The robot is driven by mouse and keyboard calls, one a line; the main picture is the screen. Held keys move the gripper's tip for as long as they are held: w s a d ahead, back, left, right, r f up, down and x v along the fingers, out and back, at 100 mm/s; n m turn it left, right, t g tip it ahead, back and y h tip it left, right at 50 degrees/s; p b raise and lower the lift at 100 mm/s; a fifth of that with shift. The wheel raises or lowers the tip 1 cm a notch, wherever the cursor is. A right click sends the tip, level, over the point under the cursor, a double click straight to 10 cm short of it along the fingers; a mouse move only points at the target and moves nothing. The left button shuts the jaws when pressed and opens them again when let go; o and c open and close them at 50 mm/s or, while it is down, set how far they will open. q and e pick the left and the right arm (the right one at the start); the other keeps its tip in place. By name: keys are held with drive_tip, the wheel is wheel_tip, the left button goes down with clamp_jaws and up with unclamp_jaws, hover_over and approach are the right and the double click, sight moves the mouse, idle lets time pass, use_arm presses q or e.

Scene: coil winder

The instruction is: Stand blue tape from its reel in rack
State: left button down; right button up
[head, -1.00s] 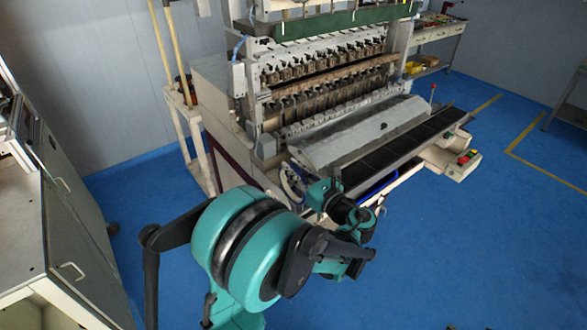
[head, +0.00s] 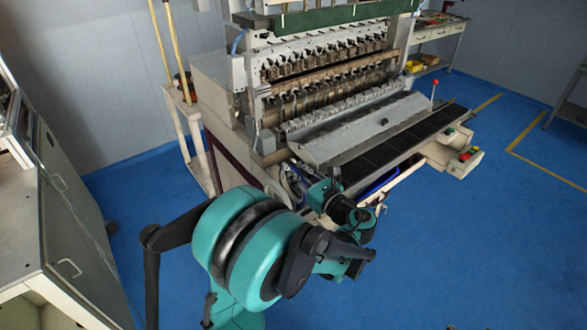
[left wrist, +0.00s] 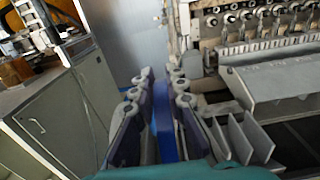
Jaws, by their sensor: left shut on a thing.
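The blue tape (left wrist: 165,135) stands upright as a flat blue strip between the fingers of my left gripper (left wrist: 163,86) in the left wrist view. The fingers are shut on it. Grey upright plates with gaps between them, seemingly the rack (left wrist: 241,137), are just right of the fingers. The tape is left of these plates, and I cannot tell how far apart they are in depth. In the head view my left arm reaches in front of the winder, and its fingertips and the tape cannot be made out. My right gripper is not in view. No reel can be made out.
The coil winder (head: 335,130) fills the back middle, with a long dark tray (head: 400,148) along its front. A grey cabinet (head: 75,230) stands at the left. A shelf table (head: 440,38) is at the back right. Blue floor is clear at the right.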

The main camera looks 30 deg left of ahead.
use_arm(q)
drive_tip(key=shift+f+b, duration=1.05)
drive_tip(key=shift+f, duration=0.3)
drive_tip(key=c, duration=1.8)
unclamp_jaws()
drive_tip(key=shift+d, duration=0.15)
drive_tip(key=shift+r+v, duration=0.15)
drive_tip(key=shift+v, duration=1.3)
drive_tip(key=shift+r+v, duration=0.2)
drive_tip(key=shift+v, duration=1.25)
